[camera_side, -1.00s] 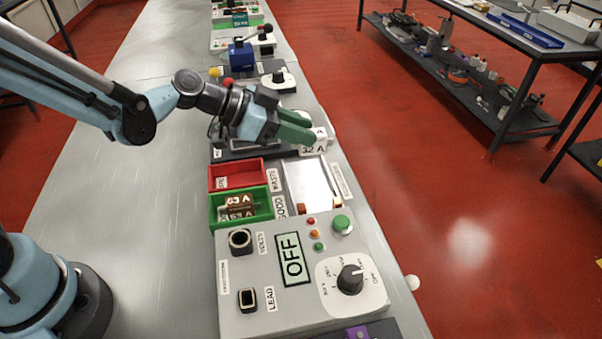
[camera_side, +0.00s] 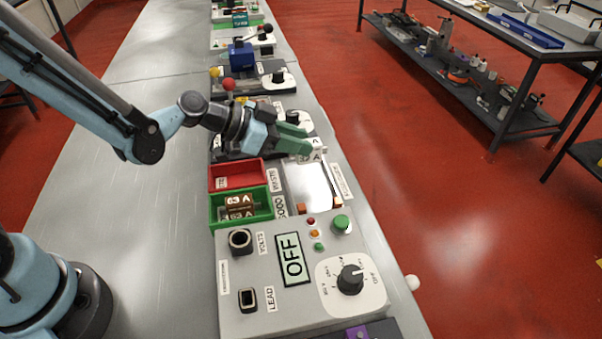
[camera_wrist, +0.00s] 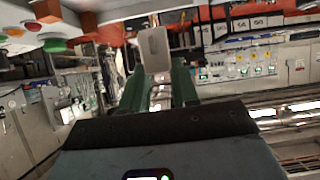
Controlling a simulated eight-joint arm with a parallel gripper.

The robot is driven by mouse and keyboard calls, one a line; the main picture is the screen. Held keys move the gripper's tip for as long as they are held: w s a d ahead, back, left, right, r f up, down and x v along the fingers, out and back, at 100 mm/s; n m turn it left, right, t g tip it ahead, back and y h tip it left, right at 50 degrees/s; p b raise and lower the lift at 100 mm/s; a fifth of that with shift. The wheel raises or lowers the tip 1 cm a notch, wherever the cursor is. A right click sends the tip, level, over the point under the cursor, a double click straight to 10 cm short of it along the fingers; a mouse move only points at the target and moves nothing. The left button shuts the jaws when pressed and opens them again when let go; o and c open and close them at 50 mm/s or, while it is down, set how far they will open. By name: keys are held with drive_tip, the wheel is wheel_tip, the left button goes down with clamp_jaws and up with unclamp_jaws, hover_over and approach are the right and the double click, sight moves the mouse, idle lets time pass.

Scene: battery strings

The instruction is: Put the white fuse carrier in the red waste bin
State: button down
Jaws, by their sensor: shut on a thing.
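My gripper (camera_side: 306,145) has green fingers and is shut on the white fuse carrier (camera_side: 318,154). The carrier is held in the air above the back end of the grey bench unit, and the fingers hide most of it in the side view. In the wrist view, a pale block, the carrier (camera_wrist: 154,48), stands out between the tips of my gripper (camera_wrist: 158,78). The red waste bin (camera_side: 250,174) lies in front and to the left of my gripper, beside a WASTE label. I see nothing loose in the part of it that shows.
The green bin (camera_side: 268,208) adjoins the red bin and holds brown 63 A carriers (camera_side: 240,204). A pale flat plate (camera_side: 308,186) lies to the right of the bins. A grey test box (camera_side: 255,270) with an OFF display stands in front. Other units line the bench behind.

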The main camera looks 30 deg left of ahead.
sight(296, 158)
drive_tip(key=shift+f, duration=2.5)
drive_tip(key=shift+f, duration=0.25)
drive_tip(key=c, duration=0.8)
unclamp_jaws()
drive_tip(key=shift+s+a, duration=0.1)
drive_tip(key=shift+v, duration=3.65)
